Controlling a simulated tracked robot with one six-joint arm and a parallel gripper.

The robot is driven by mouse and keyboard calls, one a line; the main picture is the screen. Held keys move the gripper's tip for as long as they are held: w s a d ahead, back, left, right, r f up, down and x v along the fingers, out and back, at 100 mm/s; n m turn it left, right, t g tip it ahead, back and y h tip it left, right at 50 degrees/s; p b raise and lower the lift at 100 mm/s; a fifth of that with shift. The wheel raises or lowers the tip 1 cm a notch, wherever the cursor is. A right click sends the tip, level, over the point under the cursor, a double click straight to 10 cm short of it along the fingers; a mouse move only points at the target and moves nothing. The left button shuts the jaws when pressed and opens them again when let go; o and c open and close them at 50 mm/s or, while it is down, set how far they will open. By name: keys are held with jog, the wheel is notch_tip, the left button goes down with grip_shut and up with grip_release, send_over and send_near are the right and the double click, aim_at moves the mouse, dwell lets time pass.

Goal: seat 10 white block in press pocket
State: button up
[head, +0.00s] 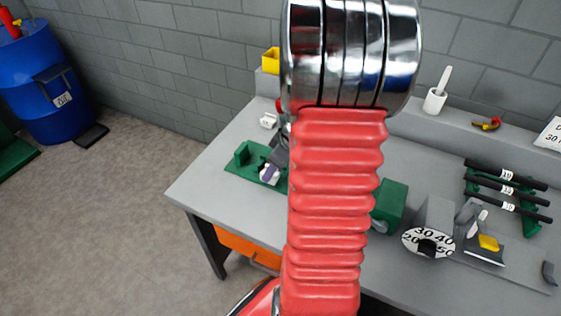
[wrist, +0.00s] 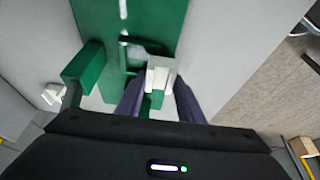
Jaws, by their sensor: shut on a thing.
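A white block (wrist: 162,73) is between the purple fingertips of my gripper (wrist: 158,92) in the wrist view. My gripper is shut on it. No number can be read on it. In the head view the block (head: 269,174) shows at the tip of my gripper (head: 273,168), over the near side of the green press (head: 243,170). The green press base (wrist: 155,18) lies under and beyond the block in the wrist view. The pocket is partly hidden by the block and fingers, and I cannot tell whether the block touches it.
Another white piece (head: 268,120) stands on the grey table (head: 205,190) behind the press. A green housing (head: 392,203), a numbered dial (head: 428,243) and a rack of black rods (head: 505,185) are to the right. The table's left front is clear.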

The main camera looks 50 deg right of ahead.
jog(key=shift+d, duration=0.1)
jog(key=shift+w+d+f, duration=0.15)
jog(key=shift+d, duration=0.45)
jog(key=shift+w+d+f, duration=0.2)
jog(key=shift+d, duration=0.4)
jog(key=shift+w+d+f, duration=0.15)
jog(key=shift+d, duration=0.45)
jog(key=shift+f, duration=0.3)
grip_shut()
jog(key=o, duration=0.7)
grip_release()
jog(key=shift+f, duration=0.1)
jog(key=o, duration=0.4)
jog(key=shift+r, duration=0.2)
jog(key=v, duration=1.2)
